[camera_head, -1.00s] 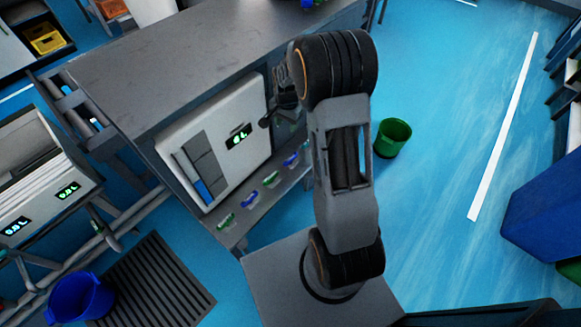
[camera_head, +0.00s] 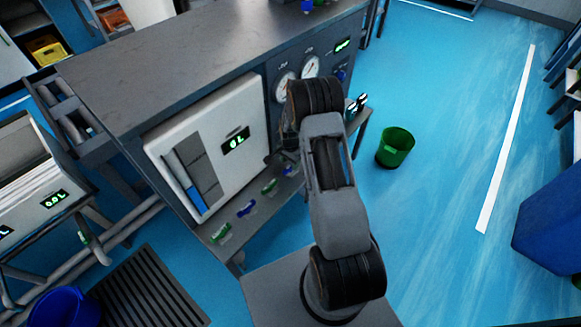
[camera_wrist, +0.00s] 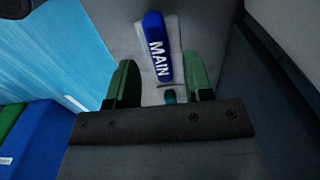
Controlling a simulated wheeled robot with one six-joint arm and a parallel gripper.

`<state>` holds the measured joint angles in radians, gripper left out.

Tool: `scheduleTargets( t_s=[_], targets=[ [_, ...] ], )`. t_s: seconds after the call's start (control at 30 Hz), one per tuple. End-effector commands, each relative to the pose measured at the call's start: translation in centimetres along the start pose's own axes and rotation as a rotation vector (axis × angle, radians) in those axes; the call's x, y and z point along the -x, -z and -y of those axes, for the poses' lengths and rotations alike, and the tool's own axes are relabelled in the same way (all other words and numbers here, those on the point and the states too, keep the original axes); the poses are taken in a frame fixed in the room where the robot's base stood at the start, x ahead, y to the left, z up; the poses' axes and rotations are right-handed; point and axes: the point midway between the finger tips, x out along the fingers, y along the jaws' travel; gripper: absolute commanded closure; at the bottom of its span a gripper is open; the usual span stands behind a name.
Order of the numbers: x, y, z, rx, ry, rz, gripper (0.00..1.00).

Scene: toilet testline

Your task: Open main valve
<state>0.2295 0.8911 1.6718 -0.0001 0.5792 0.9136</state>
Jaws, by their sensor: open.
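The main valve handle (camera_wrist: 158,45) is a blue lever with the word MAIN in white, on a light plate in the wrist view. My gripper (camera_wrist: 160,84) is open, with one green finger on each side of the lever's near end. A gap shows between the lever and each finger, and the jaws are not closed on it. A small dark teal piece (camera_wrist: 170,97) sits below the lever between the fingers. In the head view my arm hides the gripper, and I cannot tell where the MAIN lever is there.
The grey bench (camera_head: 165,65) carries a white panel (camera_head: 205,145) with a lit display. Below it, a shelf (camera_head: 232,248) holds small green and blue valves. Two round gauges (camera_head: 310,66) are on the bench front. A green bin (camera_head: 395,146) stands right on open blue floor.

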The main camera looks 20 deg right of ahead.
Motion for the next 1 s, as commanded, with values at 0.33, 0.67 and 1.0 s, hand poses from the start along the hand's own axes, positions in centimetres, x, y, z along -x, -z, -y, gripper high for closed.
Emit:
scheduleTargets(
  t_s=[0.33, 0.67, 1.0],
  targets=[
    [-2.4, 0.0, 0.0, 0.001, 0.000, 0.000, 0.53],
    [-2.5, 0.0, 0.0, 0.001, 0.000, 0.000, 0.57],
    [-2.5, 0.0, 0.0, 0.001, 0.000, 0.000, 0.90]
  ],
)
